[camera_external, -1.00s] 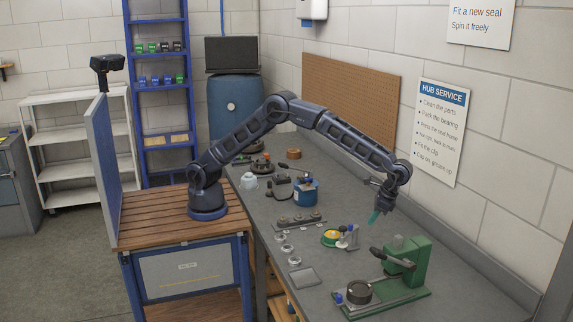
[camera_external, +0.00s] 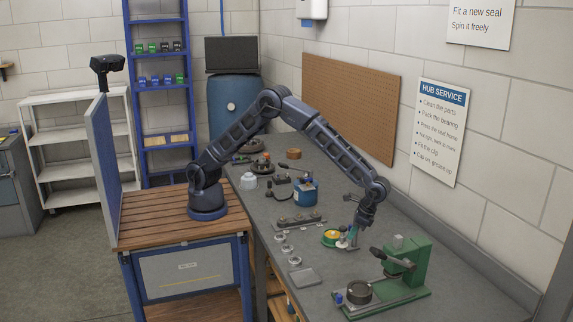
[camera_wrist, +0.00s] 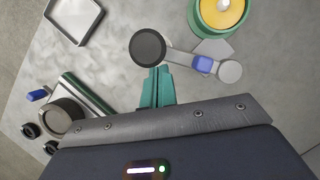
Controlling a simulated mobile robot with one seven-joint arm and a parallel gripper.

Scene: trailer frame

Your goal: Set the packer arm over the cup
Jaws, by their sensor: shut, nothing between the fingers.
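The packer's cup (camera_external: 331,239), yellow inside with a green rim, stands on the bench; it also shows at the top of the wrist view (camera_wrist: 222,12). The packer arm (camera_wrist: 178,57) is a pale bar beside the cup, with a dark round disc (camera_wrist: 148,47) at one end, a blue block (camera_wrist: 203,64) and a grey round part (camera_wrist: 230,71). The disc is apart from the cup, not above it. My gripper (camera_wrist: 158,72) has teal fingers, shut and empty, with tips close to the disc end of the bar. I cannot tell whether they touch it.
A green press (camera_external: 405,262) stands at the near right, with a dark round part (camera_external: 359,291) on its base. A shallow tray (camera_external: 303,276) lies near the front edge. Several small rings and a blue pot (camera_external: 305,192) are farther back. The wall bounds the bench's right side.

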